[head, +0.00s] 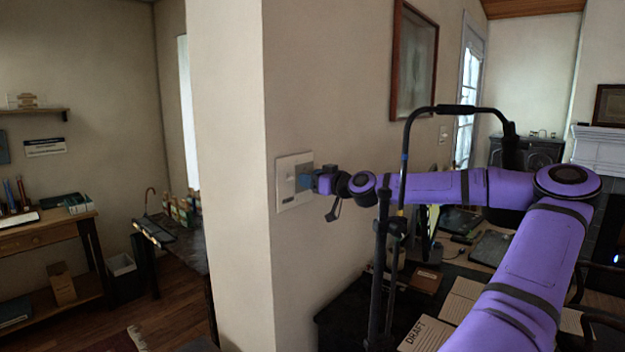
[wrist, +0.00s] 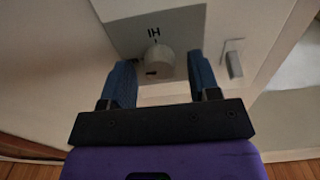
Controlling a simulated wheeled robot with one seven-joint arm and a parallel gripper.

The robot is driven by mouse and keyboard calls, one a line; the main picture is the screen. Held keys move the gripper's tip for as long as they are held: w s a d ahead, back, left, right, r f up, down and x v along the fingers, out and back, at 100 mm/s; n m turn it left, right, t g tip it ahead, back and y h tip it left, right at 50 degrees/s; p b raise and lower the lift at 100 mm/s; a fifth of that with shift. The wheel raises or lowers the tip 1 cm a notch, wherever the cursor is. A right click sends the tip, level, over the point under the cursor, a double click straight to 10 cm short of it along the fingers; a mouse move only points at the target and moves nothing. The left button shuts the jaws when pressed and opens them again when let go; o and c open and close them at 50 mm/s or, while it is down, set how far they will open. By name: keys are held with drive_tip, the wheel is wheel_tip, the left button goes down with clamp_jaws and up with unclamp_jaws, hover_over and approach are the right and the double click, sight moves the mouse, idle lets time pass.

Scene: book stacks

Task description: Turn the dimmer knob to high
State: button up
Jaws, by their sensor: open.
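The dimmer knob (wrist: 160,58) is a pale round knob on a grey panel in the wrist view. A "HI" label, upside down in this view, is printed just above it. A small dark mark shows on the knob's lower left face, on the side away from the label. The wall plate (head: 287,190) that carries it is on the wall in the head view, partly hidden by my gripper. My gripper (head: 309,181) is at the plate. In the wrist view its blue fingers (wrist: 160,68) are open, one on each side of the knob, with gaps visible.
A small switch (wrist: 234,62) sits on the plate right of the fingers. The wall corner (head: 266,200) is left of the plate. A dark desk (head: 345,315) with papers and boxes stands below my arm. A framed picture (head: 413,60) hangs above.

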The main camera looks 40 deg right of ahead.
drive_tip(key=c, duration=0.9)
drive_tip(key=shift+d+f+m, duration=0.1)
drive_tip(key=shift+m, duration=4.4)
drive_tip(key=shift+d+f+m, duration=0.1)
drive_tip(key=shift+m, duration=4.4)
